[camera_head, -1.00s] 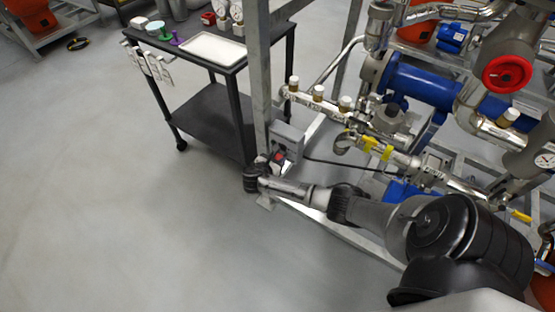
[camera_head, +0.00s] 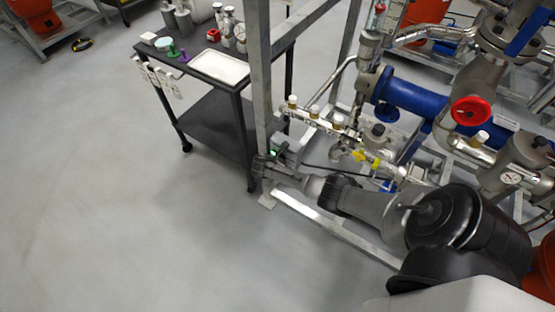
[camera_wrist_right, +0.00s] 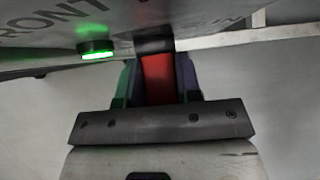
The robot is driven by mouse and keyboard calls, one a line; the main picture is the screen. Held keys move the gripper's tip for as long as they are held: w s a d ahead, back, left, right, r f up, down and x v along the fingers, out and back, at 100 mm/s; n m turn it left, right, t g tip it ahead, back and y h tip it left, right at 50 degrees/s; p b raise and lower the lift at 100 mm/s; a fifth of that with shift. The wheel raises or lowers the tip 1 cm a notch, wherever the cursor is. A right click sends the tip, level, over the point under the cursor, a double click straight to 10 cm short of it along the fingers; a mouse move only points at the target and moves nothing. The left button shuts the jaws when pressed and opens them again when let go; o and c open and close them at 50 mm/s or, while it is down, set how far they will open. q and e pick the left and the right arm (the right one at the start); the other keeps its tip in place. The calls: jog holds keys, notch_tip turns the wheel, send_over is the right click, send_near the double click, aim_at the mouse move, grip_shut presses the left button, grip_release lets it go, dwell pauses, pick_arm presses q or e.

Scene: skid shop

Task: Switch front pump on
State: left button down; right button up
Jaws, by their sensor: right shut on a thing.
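The front pump's grey switch box (camera_head: 290,147) is mounted at the frame post in the head view, mostly hidden behind my right gripper (camera_head: 265,165). In the right wrist view, its panel (camera_wrist_right: 30,45) carries partly cut-off lettering that starts like "FRONT". A green lamp (camera_wrist_right: 97,56) on the panel is lit; a green glow (camera_head: 273,153) also shows in the head view. My right gripper is shut on the red switch handle (camera_wrist_right: 157,82), with a finger on each side of it. The handle's exact angle is hard to tell. My left gripper is out of view.
A black cart (camera_head: 205,72) with a white tray (camera_head: 220,66) stands left of the post (camera_head: 258,80). Pipes, a blue pump body (camera_head: 410,90) and a red valve wheel (camera_head: 472,110) are on the right.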

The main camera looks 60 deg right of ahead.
jog(key=shift+d+r+y+p, duration=0.1)
jog(key=shift+r+y+p, duration=0.2)
jog(key=shift+y+p, duration=0.4)
jog(key=shift+d+r+y+p, duration=0.1)
jog(key=shift+r+y+p, duration=0.15)
jog(key=shift+y+p, duration=0.45)
jog(key=o, duration=0.9)
jog(key=shift+d+p+v, duration=0.15)
jog(key=shift+p+v, duration=1.8)
jog(key=shift+v, duration=1.5)
jog(key=shift+d+p+v, duration=0.1)
jog(key=shift+p+v, duration=1.85)
jog(key=shift+v, duration=1.5)
jog(key=shift+r, duration=0.1)
